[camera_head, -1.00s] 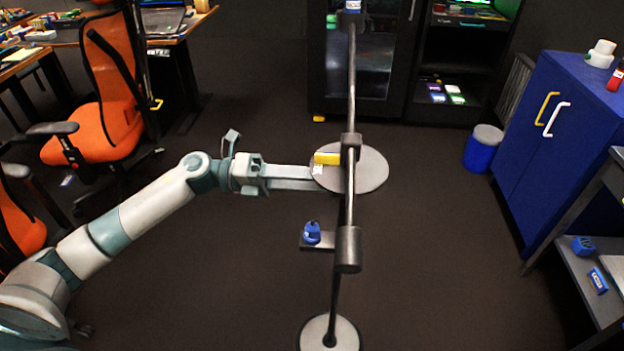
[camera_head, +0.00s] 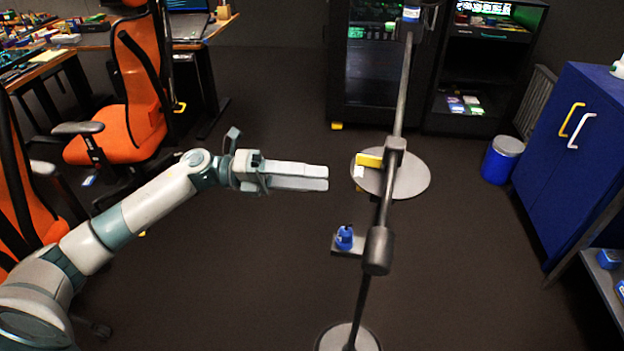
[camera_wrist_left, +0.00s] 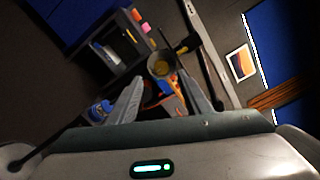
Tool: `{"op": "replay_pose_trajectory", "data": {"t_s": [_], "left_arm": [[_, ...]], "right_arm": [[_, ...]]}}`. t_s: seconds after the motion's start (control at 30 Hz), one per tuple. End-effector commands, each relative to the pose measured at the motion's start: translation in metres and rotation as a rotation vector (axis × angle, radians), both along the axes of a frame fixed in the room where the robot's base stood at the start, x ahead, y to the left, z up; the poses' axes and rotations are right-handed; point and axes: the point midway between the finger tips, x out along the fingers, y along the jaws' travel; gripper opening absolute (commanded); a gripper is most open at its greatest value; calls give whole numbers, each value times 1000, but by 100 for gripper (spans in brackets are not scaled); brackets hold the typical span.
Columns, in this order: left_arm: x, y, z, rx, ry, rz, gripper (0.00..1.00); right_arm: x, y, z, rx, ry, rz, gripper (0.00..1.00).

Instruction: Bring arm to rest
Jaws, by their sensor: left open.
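My left gripper (camera_head: 328,178) is at the centre of the head view, at the end of my outstretched left arm. Its fingers point right and nothing is between them. It is open; the two fingers also show apart in the left wrist view (camera_wrist_left: 160,76). The fingertips are left of a grey metal stand (camera_head: 388,200) with a gap between. The stand carries a yellow piece (camera_head: 369,160) and, lower down, a blue piece (camera_head: 344,238) on a small plate. My right gripper is not seen.
An orange chair (camera_head: 135,85) stands behind my left arm, and a second orange chair (camera_head: 28,205) is at the left edge. A blue cabinet (camera_head: 560,160) and blue bin (camera_head: 502,160) are on the right. Dark floor is open below the gripper.

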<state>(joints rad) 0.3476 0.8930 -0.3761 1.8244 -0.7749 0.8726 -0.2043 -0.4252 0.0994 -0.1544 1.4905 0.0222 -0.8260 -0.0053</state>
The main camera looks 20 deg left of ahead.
Motion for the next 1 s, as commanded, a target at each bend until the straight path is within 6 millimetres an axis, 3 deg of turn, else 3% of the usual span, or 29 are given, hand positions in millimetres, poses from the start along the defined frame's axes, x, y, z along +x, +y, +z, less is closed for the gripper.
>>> {"op": "replay_pose_trajectory", "data": {"t_s": [0.47, 0.67, 0.77, 0.83, 1.0], "left_arm": [[1, 0, -2, -10, 11, 7, 45], [21, 0, -18, -140, 119, 107, 45], [41, 5, -41, -269, 242, 220, 45], [55, 12, -69, -375, 357, 326, 45], [70, 36, -170, -618, 679, 614, 45]], "right_arm": [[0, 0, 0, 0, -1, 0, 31], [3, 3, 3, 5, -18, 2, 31], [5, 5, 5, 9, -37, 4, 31], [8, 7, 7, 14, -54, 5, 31], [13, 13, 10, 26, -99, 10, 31]]}}
